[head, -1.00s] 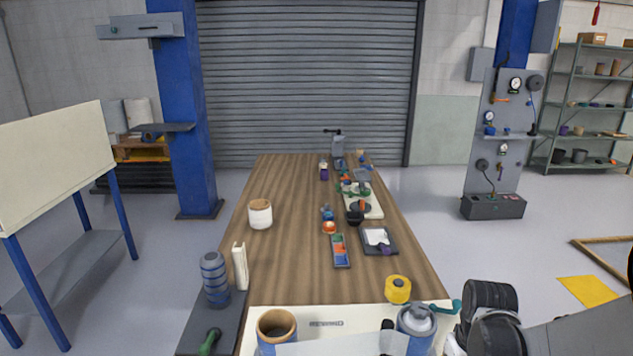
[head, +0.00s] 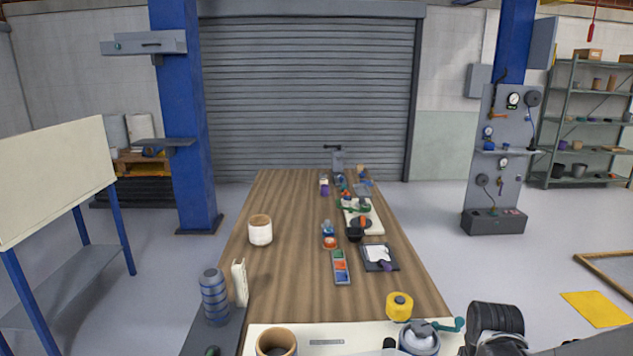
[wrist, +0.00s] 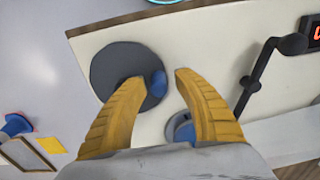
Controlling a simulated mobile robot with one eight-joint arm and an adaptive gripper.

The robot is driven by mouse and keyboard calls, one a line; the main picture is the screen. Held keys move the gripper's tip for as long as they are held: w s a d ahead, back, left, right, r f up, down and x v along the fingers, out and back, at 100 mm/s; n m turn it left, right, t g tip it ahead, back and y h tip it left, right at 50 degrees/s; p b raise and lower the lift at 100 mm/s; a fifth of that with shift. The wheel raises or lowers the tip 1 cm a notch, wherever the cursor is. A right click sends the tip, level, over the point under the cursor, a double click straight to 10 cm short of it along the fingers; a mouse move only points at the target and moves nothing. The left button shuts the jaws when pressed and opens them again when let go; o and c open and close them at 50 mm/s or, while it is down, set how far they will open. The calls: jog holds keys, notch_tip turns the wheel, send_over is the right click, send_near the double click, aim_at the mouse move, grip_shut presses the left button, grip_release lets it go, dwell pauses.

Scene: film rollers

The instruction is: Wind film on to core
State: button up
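In the wrist view, my gripper (wrist: 161,77) is open, its two yellow fingers spread. A blue knob (wrist: 158,84) on a dark grey disc (wrist: 110,72) shows between the fingertips, closer to the left one. I cannot tell whether the left finger touches it. A blue-rimmed round part (wrist: 171,125) is partly hidden behind the right finger. A pale strip (wrist: 275,135), perhaps film, runs to the right. In the head view, a brown-rimmed core (head: 276,340) and a grey roller (head: 420,340) with a teal crank (head: 448,326) stand at the near edge of the cream board (head: 325,332).
A black arm with a ball end (wrist: 272,65) and a red display (wrist: 314,34) lie right of my gripper. A yellow roll (head: 399,306) stands behind the grey roller.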

jog(key=shift+d, duration=0.15)
jog(key=shift+r+p, duration=0.35)
jog(key=shift+r, duration=0.1)
jog(key=o, duration=0.7)
jog(key=shift+d+r+p, duration=0.1)
jog(key=shift+r+p, duration=0.55)
jog(key=shift+r, duration=0.15)
jog(key=shift+c, duration=0.2)
notch_tip(320, 180, up, 5)
jog(key=p, duration=0.3)
jog(key=shift+f+p, duration=0.2)
jog(key=shift+p, duration=0.1)
jog(key=s+a+r+t, duration=0.2)
jog(key=a+r+t, duration=0.1)
jog(key=a+r, duration=0.2)
jog(key=s+a+r+t, duration=0.3)
jog(key=a+r+t, duration=0.1)
jog(key=r, duration=0.6)
jog(key=shift+s+a, duration=0.15)
jog(key=shift+a, duration=0.2)
